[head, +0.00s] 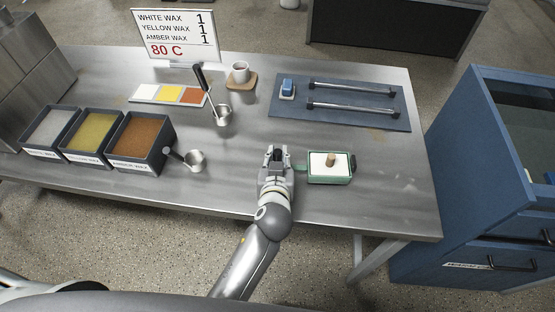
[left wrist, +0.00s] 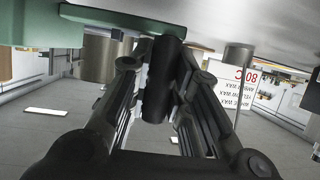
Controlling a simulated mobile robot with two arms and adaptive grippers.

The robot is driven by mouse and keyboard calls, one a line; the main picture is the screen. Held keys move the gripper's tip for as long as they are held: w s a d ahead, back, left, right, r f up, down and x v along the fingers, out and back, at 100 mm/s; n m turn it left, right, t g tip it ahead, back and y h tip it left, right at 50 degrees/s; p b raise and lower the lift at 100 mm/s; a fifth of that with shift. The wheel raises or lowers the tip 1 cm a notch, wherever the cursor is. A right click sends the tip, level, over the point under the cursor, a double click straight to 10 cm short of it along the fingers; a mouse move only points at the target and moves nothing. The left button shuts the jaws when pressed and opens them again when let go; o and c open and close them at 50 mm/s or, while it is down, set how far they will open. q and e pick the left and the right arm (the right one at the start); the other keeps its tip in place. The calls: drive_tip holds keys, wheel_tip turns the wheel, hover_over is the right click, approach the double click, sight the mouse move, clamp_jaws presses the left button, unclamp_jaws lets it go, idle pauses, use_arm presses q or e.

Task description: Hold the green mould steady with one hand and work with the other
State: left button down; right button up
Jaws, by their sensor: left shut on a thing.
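The green mould (head: 313,181) sits on the steel table near its front edge. It holds a white fill with a short tan peg (head: 331,161) standing on it. My left gripper (head: 276,156) is just left of the mould, shut on a dark upright grip at the end of the mould's green tab. In the left wrist view the dark grip (left wrist: 163,80) is between my fingers (left wrist: 160,85), with the green mould (left wrist: 110,28) at the upper left. My right gripper is not in view.
Wax bins (head: 141,140) stand at the left, with a small metal pot (head: 195,160) beside them and a dark-handled ladle (head: 222,115) behind. A cup (head: 240,71), a blue-grey mat (head: 355,116) with two bars and a blue-and-white block (head: 287,88) lie farther back. A blue cabinet (head: 470,150) stands right.

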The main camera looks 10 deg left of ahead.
use_arm(q)
drive_tip(key=shift+w+f+b, duration=0.65)
drive_tip(key=shift+w+f, duration=0.15)
drive_tip(key=shift+w, duration=0.1)
drive_tip(key=shift+a, duration=0.1)
idle(0.5)
